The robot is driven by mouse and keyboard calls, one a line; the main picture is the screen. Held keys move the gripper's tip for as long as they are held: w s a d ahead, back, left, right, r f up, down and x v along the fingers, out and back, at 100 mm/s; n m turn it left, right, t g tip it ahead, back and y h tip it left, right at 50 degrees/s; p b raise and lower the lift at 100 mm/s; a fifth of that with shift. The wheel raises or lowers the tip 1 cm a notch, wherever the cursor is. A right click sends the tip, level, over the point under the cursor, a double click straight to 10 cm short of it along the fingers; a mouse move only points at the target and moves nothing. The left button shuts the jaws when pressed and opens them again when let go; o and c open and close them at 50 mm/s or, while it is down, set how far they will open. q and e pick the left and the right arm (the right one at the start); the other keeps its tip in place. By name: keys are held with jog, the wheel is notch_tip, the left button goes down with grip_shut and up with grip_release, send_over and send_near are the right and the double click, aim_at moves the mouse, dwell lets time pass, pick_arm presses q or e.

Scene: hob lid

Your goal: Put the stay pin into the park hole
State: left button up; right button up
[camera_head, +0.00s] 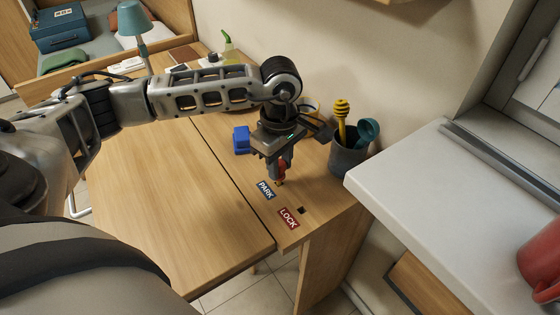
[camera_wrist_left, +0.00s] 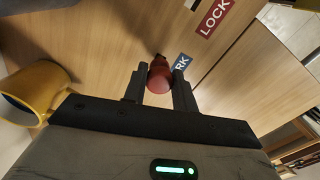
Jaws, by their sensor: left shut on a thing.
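The stay pin (camera_head: 282,170), with a red knob, is held in my left gripper (camera_head: 278,173) above the PARK label's side of the wooden top. In the left wrist view the red knob (camera_wrist_left: 159,76) sits between the two fingers of my left gripper (camera_wrist_left: 157,85). The blue PARK label (camera_head: 266,190) is just in front of the pin; in the wrist view it is partly covered. The park hole is hidden behind the pin and gripper. I cannot tell whether the pin's tip is in the hole. My right gripper is out of view.
A red LOCK label (camera_head: 288,218) lies nearer the front, beside a dark square hole (camera_head: 301,210). A grey utensil pot (camera_head: 347,157) stands to the right, a blue block (camera_head: 241,139) to the left. A yellow mug (camera_wrist_left: 36,88) shows in the wrist view. A white counter (camera_head: 440,200) rises at right.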

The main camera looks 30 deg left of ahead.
pick_arm(q)
jog(key=shift+f+b, duration=1.05)
jog(key=shift+f, duration=0.15)
jog(key=o, duration=1)
jog(key=shift+r, duration=0.1)
notch_tip(320, 180, up, 16)
jog(key=shift+f, duration=0.1)
